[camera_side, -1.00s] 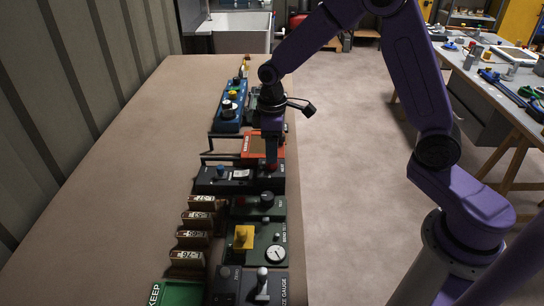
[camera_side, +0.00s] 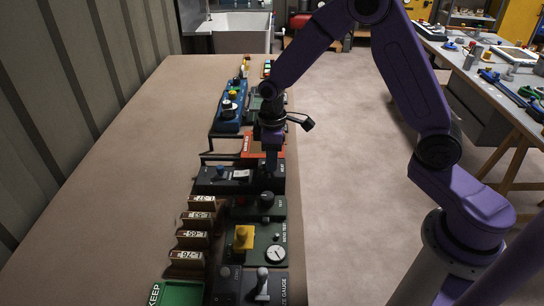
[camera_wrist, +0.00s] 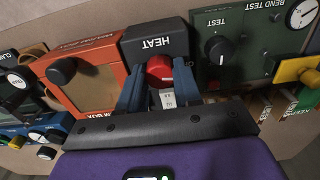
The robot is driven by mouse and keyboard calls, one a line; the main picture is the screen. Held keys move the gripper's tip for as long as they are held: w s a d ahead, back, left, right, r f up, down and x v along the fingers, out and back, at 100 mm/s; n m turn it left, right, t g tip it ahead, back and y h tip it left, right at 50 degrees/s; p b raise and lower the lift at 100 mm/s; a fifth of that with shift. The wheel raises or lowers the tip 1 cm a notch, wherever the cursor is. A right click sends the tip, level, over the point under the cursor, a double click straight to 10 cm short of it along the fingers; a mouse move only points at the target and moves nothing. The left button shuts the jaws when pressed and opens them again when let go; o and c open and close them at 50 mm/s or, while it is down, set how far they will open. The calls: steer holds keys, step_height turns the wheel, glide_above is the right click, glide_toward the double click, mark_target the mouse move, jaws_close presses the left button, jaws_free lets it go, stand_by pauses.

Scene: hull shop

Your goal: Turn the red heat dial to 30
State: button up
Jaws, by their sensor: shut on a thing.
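The red heat dial (camera_wrist: 159,72) sits on the dark box labelled HEAT (camera_wrist: 152,42) in the wrist view, where the label shows upside down. My gripper (camera_wrist: 160,82) is shut on the dial, one blue-grey finger on each side of it. In the side view my gripper (camera_side: 270,160) reaches down to the right end of the dark box (camera_side: 222,186), and the dial is hidden behind it there. The scale marks and the number 30 cannot be read in either view.
An orange-red framed box (camera_wrist: 90,85) stands beside the heat box. On the other side is a green TEST panel (camera_wrist: 245,40) with a black knob. Small labelled blocks (camera_side: 192,240) and a green KEEP tray (camera_side: 180,293) are nearer the camera. The bench left of the devices is clear.

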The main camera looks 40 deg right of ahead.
steer(key=m, duration=0.3)
steer(key=shift+m, duration=2.3)
steer(key=o, duration=1)
steer(key=shift+o, duration=0.2)
steer(key=shift+r, duration=0.1)
step_height(320, 180, up, 17)
steer(key=shift+r, duration=0.15)
